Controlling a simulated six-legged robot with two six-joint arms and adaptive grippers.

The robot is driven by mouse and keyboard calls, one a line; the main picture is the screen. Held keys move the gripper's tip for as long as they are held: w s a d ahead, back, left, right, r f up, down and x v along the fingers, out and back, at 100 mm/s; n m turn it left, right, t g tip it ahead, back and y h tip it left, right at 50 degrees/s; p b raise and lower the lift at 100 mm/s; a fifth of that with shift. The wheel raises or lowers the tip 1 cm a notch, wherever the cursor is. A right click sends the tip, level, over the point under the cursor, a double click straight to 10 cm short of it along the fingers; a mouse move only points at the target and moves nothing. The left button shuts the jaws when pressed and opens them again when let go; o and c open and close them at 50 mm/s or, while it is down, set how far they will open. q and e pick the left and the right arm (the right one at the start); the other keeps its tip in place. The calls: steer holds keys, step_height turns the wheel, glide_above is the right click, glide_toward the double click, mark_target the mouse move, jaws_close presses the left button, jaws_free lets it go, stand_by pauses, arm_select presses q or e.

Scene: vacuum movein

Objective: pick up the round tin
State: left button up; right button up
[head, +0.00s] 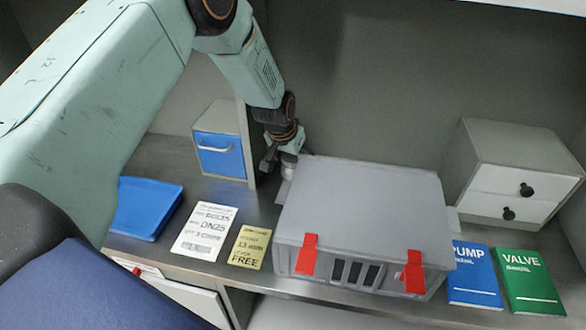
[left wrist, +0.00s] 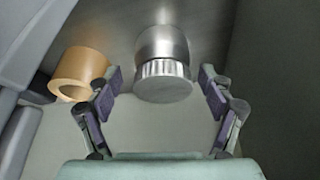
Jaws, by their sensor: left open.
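The round tin (left wrist: 163,80), a silvery cylinder with a ribbed band and a flat round face, shows at the top middle of the left wrist view. My left gripper (left wrist: 160,74) is open, with one finger on each side of the tin's outline and gaps between. I cannot tell how far the tin is from the fingertips. In the head view my left gripper (head: 278,158) is low behind the left rear corner of the grey case, which hides part of that area. My right gripper is not in view.
A tan tape roll (left wrist: 80,74) lies just left of the tin. The grey case (head: 360,205) with red latches stands close to my left gripper. A blue-fronted drawer box (head: 220,152) and an upright panel are on its other side. A blue tray (head: 148,205) lies at left.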

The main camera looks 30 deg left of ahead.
arm_select(q)
steer(key=shift+a, duration=0.35)
steer(key=c, duration=0.3)
steer(key=shift+s+d, duration=0.1)
steer(key=c, duration=0.3)
steer(key=shift+d, duration=0.2)
steer(key=c, duration=0.3)
steer(key=shift+a, duration=0.1)
steer(key=c, duration=0.3)
steer(key=shift+a, duration=0.15)
steer(key=shift+c, duration=0.2)
steer(key=shift+r, duration=0.1)
